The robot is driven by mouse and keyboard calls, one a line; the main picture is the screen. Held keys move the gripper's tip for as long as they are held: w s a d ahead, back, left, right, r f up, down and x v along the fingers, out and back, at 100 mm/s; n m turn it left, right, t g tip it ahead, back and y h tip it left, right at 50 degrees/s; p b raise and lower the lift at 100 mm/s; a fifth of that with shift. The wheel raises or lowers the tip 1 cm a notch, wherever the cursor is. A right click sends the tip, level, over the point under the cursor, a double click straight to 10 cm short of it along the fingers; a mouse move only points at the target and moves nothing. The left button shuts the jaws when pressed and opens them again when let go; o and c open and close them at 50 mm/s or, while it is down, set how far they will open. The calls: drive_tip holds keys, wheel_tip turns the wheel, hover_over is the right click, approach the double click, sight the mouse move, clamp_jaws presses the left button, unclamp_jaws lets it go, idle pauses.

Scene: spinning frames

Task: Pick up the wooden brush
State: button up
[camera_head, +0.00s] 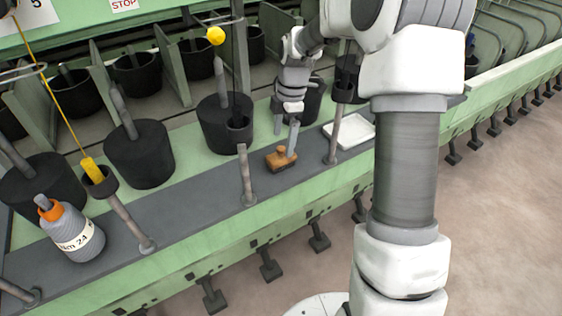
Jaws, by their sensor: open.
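The wooden brush (276,162) is a small orange-brown block with a knob on top. It lies on the grey ledge of the green spinning frame, near the middle of the head view. My gripper (285,141) points down from above, just over the brush. Its two fingers are apart. One finger reaches down at the brush's right side, and the other shows higher up at the left. Whether either finger touches the brush cannot be told. Nothing shows held in the gripper.
A grey post (246,175) stands left of the brush and another (335,135) stands right. A white tray (350,131) lies farther right. Black cans (140,153) line the back.

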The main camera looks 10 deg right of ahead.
sight(282, 148)
drive_tip(key=f, duration=0.2)
drive_tip(key=f+b, duration=0.1)
drive_tip(key=f, duration=0.1)
drive_tip(key=f+b, duration=0.1)
drive_tip(key=f, duration=0.1)
drive_tip(key=shift+a, duration=0.35)
drive_tip(key=shift+r, duration=0.1)
drive_tip(key=shift+c, duration=0.3)
drive_tip(key=c, duration=1.5)
